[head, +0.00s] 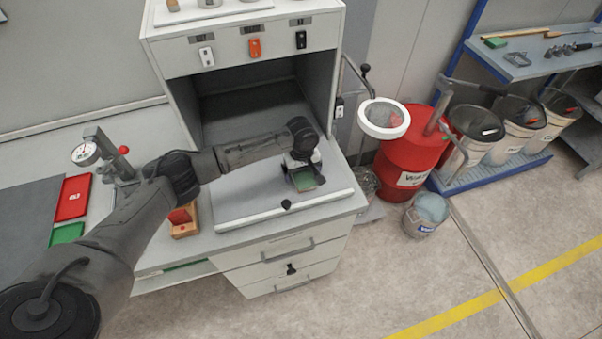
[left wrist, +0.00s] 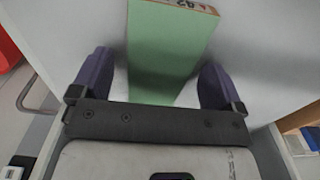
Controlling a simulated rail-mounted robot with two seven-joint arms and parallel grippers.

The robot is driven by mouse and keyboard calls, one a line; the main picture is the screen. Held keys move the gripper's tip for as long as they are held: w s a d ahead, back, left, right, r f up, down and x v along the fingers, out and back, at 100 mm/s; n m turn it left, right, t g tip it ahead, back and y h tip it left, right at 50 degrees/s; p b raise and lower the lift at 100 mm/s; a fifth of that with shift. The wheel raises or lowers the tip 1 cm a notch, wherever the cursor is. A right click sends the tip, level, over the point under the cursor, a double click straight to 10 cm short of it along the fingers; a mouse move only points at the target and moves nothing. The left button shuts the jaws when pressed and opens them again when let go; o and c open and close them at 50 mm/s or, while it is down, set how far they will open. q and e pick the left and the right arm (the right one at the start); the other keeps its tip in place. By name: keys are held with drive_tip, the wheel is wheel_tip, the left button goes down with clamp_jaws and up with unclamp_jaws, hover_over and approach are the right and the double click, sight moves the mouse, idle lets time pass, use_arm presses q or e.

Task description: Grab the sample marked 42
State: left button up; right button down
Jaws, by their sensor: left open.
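The sample marked 42 is a green block (left wrist: 165,50) in the left wrist view, with the dark number on its pale end face at the top. It lies on a light grey surface. My left gripper (left wrist: 160,85) is open, with one purple finger on each side of the block. I cannot tell whether either finger touches it. In the head view my left gripper (head: 304,178) is over the pull-out board (head: 250,210) in front of the cabinet opening, and the green sample (head: 304,183) shows between its fingers. My right gripper is not in view.
The cabinet (head: 163,55) stands behind the board, with switches above its dark opening. A gauge stand (head: 100,155), red tray (head: 73,197) and wooden holder with a red piece (head: 184,222) are at left. A red drum (head: 408,160) and buckets stand at right.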

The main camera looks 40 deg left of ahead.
use_arm(q)
drive_tip(key=shift+f, duration=0.2)
drive_tip(key=shift+c, duration=0.3)
drive_tip(key=c, duration=1)
drive_tip(key=shift+r, duration=0.1)
